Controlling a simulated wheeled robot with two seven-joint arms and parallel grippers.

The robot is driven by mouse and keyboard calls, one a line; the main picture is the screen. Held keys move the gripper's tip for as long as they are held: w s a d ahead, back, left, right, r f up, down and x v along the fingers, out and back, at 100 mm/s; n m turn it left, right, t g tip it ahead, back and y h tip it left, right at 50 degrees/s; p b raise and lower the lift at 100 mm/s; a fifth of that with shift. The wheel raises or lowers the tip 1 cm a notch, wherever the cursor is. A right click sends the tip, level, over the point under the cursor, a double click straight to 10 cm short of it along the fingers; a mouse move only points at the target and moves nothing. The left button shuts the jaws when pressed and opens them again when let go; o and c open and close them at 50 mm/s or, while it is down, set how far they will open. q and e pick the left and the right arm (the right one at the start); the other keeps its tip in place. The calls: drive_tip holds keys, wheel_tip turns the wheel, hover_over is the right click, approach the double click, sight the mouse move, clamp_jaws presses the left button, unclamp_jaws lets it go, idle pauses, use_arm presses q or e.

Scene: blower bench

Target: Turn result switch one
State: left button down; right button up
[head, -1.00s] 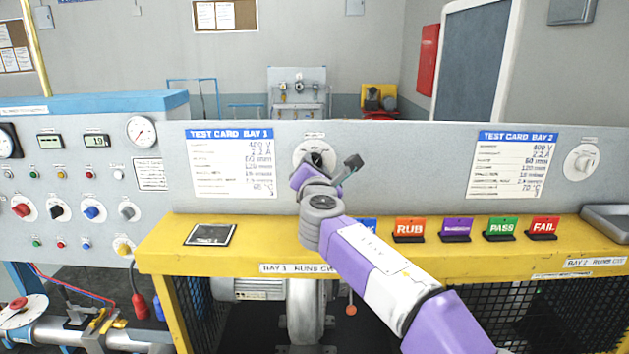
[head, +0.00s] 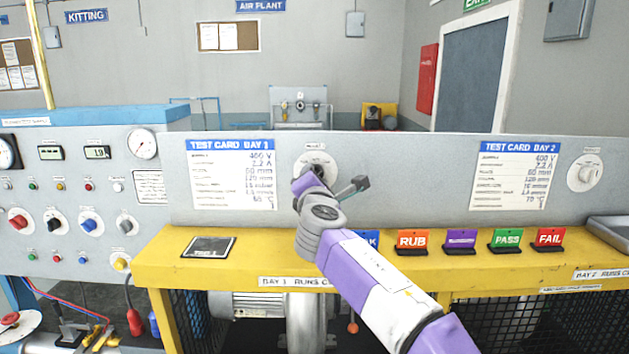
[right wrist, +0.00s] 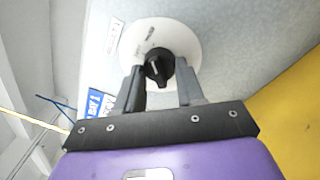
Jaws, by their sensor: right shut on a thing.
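Result switch one is a black knob on a round white plate (head: 302,161) on the grey upright panel, beside the Bay 1 test card. In the right wrist view the black knob (right wrist: 158,66) sits between the fingers of my right gripper (right wrist: 160,82), which is shut on it. In the head view my right gripper (head: 314,172) reaches up to the plate and hides most of the knob. My left gripper is not in view.
The Bay 1 test card (head: 232,175) is left of the switch. A similar round switch (head: 584,173) is at the far right beside the Bay 2 test card (head: 513,175). Coloured tags, including RUB (head: 412,240), PASS (head: 507,239) and FAIL (head: 550,238), stand on the yellow ledge (head: 270,254).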

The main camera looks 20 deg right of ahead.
drive_tip(key=o, duration=1)
drive_tip(key=shift+o, duration=0.2)
drive_tip(key=b+v, duration=0.2)
drive_tip(key=v, duration=0.5)
drive_tip(key=shift+s+b, duration=0.3)
drive_tip(key=shift+s, duration=0.05)
drive_tip(key=shift+r, duration=0.15)
